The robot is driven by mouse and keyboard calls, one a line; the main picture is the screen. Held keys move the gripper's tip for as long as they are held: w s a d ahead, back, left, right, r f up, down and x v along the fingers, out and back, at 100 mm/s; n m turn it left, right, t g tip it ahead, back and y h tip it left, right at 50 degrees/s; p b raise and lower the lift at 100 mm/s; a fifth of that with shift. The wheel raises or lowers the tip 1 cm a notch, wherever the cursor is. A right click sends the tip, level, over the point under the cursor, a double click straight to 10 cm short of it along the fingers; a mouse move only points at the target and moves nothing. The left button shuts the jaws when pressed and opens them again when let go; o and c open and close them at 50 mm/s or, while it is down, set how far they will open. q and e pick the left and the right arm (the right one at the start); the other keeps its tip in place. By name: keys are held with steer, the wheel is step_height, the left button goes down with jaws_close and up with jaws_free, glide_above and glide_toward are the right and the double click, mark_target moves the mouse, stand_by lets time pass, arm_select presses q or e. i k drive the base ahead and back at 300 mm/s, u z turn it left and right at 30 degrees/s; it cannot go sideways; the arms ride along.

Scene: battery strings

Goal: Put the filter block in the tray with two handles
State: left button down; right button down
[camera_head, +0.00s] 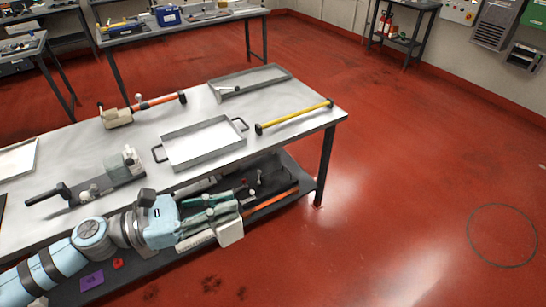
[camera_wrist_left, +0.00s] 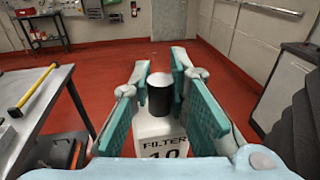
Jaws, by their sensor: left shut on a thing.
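The filter block (camera_wrist_left: 158,128) is white, with a black round post on top and the label "FILTER 10". My left gripper (camera_wrist_left: 162,72) is shut on it, with teal pads on either side of the post. In the head view the white block (camera_head: 230,233) shows at the tips of my left gripper (camera_head: 214,217), off the table's front edge. The tray with two handles (camera_head: 203,143) is a shallow grey metal tray with dark handles at its left and right ends. It lies on the table beyond the gripper and looks empty. My right gripper is not in view.
A yellow bar (camera_head: 294,117) lies right of the tray. A second grey tray (camera_head: 250,80) is behind it, with a light tool in it. An orange-handled tool (camera_head: 142,108) and a grey device (camera_head: 105,177) flank the left side. A lower shelf (camera_head: 268,190) holds several tools.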

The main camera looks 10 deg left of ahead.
mark_target(203, 142)
steer(key=z, duration=3)
steer(key=i, duration=0.1)
steer(key=u, duration=2.15)
steer(key=i, duration=1.05)
steer(key=u, duration=1.2)
steer(key=i, duration=0.85)
steer(key=u, duration=0.55)
